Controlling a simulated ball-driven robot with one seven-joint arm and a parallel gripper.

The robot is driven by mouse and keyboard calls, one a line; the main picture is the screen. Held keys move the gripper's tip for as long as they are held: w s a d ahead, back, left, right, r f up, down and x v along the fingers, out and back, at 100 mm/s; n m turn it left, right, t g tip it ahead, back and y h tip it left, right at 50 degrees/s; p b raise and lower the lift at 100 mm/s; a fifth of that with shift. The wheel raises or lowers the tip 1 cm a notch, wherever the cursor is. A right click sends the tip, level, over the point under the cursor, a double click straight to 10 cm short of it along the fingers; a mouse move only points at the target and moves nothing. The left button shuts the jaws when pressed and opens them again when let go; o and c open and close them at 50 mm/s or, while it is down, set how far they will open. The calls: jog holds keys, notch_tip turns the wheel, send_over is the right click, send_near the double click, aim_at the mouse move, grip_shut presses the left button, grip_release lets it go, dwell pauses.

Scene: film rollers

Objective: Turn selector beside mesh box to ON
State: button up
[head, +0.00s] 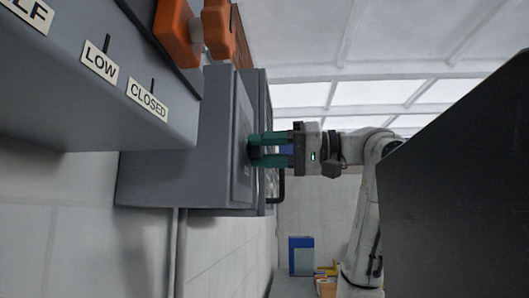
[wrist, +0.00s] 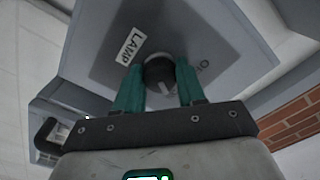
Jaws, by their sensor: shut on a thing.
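The selector is a round black knob (wrist: 157,72) on a dark plate of a grey box (head: 215,150). A pale pointer mark on the knob faces towards my gripper's body in the wrist view. My gripper (head: 256,150) reaches the box face from the right in the head view. Its green fingers are shut on the knob, one on each side, also in the wrist view (wrist: 158,66). I cannot make out a mesh box.
A grey panel (head: 95,95) with LOW and CLOSED labels is at upper left. An orange part (head: 180,35) is above the box. A dark handle (head: 278,187) sticks out beside the box. A black surface (head: 455,180) fills the right. Blue and yellow items (head: 302,250) are low behind.

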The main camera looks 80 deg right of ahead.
dwell(0.4)
jog(key=o, duration=1.1)
jog(key=shift+c, duration=0.2)
jog(key=s+b, duration=0.3)
jog(key=s, duration=0.7)
jog(key=shift+s+d, duration=0.35)
jog(key=shift+d, duration=0.1)
